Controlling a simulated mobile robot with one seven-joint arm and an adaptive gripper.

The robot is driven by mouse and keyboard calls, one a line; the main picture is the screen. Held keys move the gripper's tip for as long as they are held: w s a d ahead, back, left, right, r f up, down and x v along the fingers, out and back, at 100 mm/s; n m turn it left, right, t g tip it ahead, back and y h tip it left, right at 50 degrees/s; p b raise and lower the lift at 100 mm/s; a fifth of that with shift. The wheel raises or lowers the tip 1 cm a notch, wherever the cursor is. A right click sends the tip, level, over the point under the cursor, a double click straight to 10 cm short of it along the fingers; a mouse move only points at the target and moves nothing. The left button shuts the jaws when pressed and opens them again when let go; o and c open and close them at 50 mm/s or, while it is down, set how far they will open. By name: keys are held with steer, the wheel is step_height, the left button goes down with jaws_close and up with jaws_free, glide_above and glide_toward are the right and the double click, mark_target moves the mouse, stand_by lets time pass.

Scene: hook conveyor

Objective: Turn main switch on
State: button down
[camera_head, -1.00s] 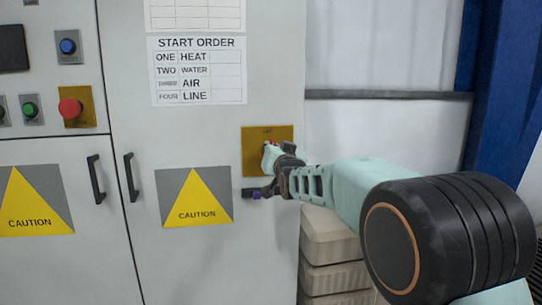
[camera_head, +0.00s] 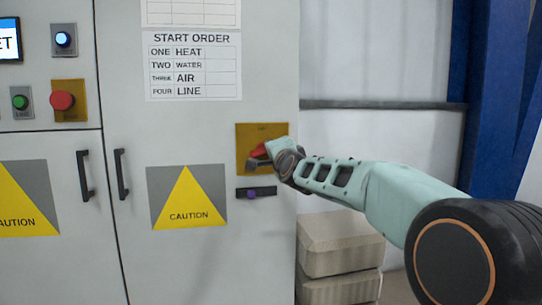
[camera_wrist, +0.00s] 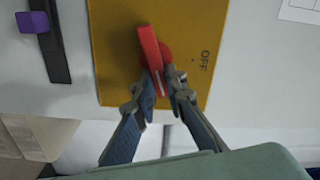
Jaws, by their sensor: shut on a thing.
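The main switch is a red handle (camera_head: 260,150) on a yellow plate (camera_head: 246,135) on the front of a grey cabinet. In the wrist view the red handle (camera_wrist: 149,45) stands out from the yellow plate (camera_wrist: 112,60), which bears the word OFF. My gripper (camera_head: 268,159) is at the plate in the head view, partly covering the switch. In the wrist view my gripper (camera_wrist: 162,86) has its two fingers on either side of the handle's near part, shut on it. The handle lies roughly sideways, pointing left in the head view. The fingers hide part of it.
A black strip with a purple knob (camera_head: 252,194) sits just below the plate. Black door handles (camera_head: 122,176), a lit blue button (camera_head: 64,39), a red button (camera_head: 62,100) and a lit screen (camera_head: 9,42) are left. Stacked boxes (camera_head: 338,243) stand below my arm.

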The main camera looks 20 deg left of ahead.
steer(key=shift+f+m+b, duration=0.2)
steer(key=shift+m+b, duration=0.2)
steer(key=shift+m, duration=0.45)
steer(key=shift+f+m+b, duration=0.15)
steer(key=shift+m+b, duration=0.2)
steer(key=shift+m, duration=0.8)
steer(key=c, duration=2)
jaws_free()
steer(key=shift+o, duration=0.2)
steer(key=shift+d, duration=0.1)
steer(key=v, duration=1.2)
